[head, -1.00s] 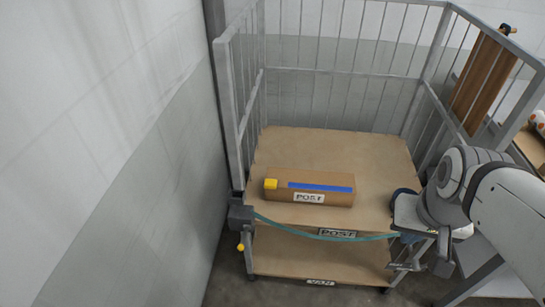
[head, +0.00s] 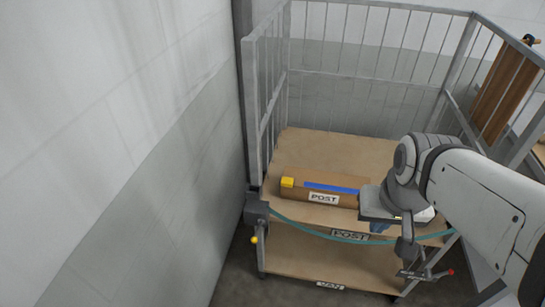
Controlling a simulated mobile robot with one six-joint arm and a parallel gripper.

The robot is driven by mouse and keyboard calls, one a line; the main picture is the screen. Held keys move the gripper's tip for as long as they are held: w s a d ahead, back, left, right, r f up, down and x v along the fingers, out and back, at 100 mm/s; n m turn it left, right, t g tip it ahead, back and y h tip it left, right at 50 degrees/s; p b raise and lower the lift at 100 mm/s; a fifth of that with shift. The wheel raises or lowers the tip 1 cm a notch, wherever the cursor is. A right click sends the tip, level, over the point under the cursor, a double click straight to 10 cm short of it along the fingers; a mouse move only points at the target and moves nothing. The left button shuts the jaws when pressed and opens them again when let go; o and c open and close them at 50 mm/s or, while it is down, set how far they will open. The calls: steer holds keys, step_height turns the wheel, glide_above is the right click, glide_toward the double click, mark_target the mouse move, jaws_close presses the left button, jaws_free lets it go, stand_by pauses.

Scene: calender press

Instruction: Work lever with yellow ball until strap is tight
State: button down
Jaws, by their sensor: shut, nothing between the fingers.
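The yellow ball (head: 254,240) is on a short lever that hangs below a dark grey ratchet box (head: 257,211) at the cart's front left corner post. The teal strap (head: 345,236) runs from this box across the cart's front to the right side. It sags in a shallow curve and looks slack. My gripper (head: 406,273) is shut and empty, in front of the cart's lower right front, well to the right of the yellow ball. My wrist hides part of the cart's right side and the right part of the parcel.
A brown parcel (head: 292,195) with blue tape lies on the cart's upper shelf (head: 330,149). A lower shelf (head: 320,262) is beneath. A small red knob (head: 450,272) shows beside my gripper. A wall (head: 170,150) stands close at left. Wire sides enclose the cart.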

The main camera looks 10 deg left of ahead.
steer(key=w+a+f+m+g+y+b, duration=0.1)
steer(key=w+a+f+m+b, duration=0.1)
steer(key=w+a+f, duration=0.5)
steer(key=w+a+f+m+g+y+b, duration=0.1)
steer(key=w+a+f+b, duration=0.3)
steer(key=w+a+f, duration=0.4)
steer(key=a+y, duration=0.1)
steer(key=a, duration=0.6)
steer(key=shift+w+m+g+b, duration=0.25)
steer(key=shift+m+g+b, duration=0.1)
steer(key=shift+m+g, duration=0.05)
steer(key=b, duration=0.1)
glide_toward(255, 236)
step_height(255, 236, down, 3)
steer(key=w, duration=0.2)
steer(key=shift+s+a+f+b, duration=0.15)
steer(key=shift+s+a+f, duration=0.1)
steer(key=shift+s+f, duration=0.2)
steer(key=shift+s+a+f+b, duration=0.15)
steer(key=shift+s+a+f, duration=0.1)
steer(key=shift+s+f, duration=0.25)
steer(key=shift+s+a+f, duration=0.2)
steer(key=shift+f, duration=0.15)
